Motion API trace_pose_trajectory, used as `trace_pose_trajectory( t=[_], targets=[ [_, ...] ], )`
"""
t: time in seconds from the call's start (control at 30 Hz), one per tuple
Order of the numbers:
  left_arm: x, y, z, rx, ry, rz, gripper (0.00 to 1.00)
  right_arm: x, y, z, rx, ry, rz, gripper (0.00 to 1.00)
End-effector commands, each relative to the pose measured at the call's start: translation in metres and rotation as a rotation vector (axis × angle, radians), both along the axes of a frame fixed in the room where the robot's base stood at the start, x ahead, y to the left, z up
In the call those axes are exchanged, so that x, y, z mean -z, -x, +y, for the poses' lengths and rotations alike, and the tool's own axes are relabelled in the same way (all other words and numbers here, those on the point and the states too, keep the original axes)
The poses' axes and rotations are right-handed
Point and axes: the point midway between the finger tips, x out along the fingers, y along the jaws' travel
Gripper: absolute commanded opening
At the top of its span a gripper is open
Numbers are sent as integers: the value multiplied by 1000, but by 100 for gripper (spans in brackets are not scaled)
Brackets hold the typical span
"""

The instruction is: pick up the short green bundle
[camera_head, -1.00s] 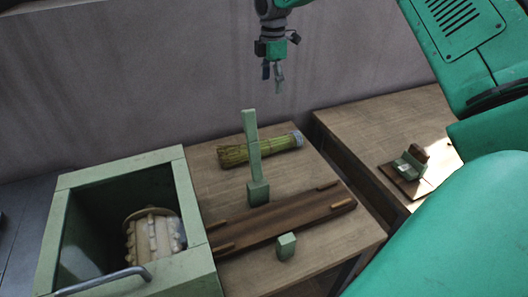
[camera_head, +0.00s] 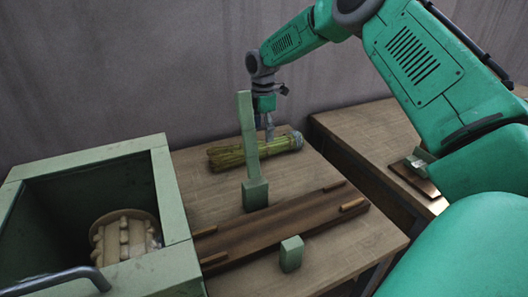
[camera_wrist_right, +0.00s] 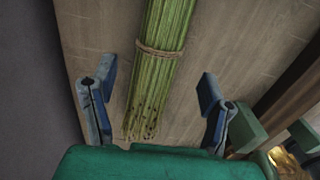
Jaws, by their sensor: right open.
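The short green bundle (camera_head: 225,157) lies on the wooden table behind a tall green post, which hides part of it. In the right wrist view the bundle (camera_wrist_right: 168,25) has a tan tie around it, and its cut end points toward my gripper. My right gripper (camera_head: 268,130) is open over the bundle in the head view, right of the post. In the right wrist view its two fingers (camera_wrist_right: 158,85) stand apart, one on each side of the bundle's line. I see no contact; the exact height is unclear. My left gripper is not in view.
The green post (camera_head: 247,135) stands close in front of the bundle. A dark wooden board (camera_head: 280,225) and a small green block (camera_head: 291,254) are nearer. An open green box (camera_head: 170,200) with a toothed wooden drum (camera_head: 122,238) stands left. A second table (camera_head: 365,130) is right.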

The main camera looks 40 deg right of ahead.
Motion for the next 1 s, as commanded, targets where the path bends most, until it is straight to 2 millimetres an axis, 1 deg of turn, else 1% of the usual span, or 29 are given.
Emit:
trace_pose_trajectory(
  t=[0.03, 0.1, 0.37, 0.63, 0.7, 0.87, 0.9, 0.97, 1.0],
  targets=[
    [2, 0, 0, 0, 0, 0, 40, 10, 0, -1, 1, 0, 1, 69],
    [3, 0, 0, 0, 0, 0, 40, 18, 0, -1, 1, -1, 1, 69],
    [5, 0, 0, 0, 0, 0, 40, 32, 0, 0, 1, -1, -1, 69],
    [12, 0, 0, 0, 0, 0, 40, 71, -1, -1, 1, 1, 0, 69],
    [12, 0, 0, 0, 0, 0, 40, 75, -1, -1, 2, 0, -1, 69],
    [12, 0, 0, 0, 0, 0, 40, 75, -1, -2, 2, 0, -2, 69],
    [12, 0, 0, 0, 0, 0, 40, 75, -1, -2, 2, 0, -2, 66],
    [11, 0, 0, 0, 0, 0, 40, 75, -1, -2, 2, 0, -2, 44],
    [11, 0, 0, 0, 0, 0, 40, 75, -1, -2, 2, 0, -2, 30]
  ],
)
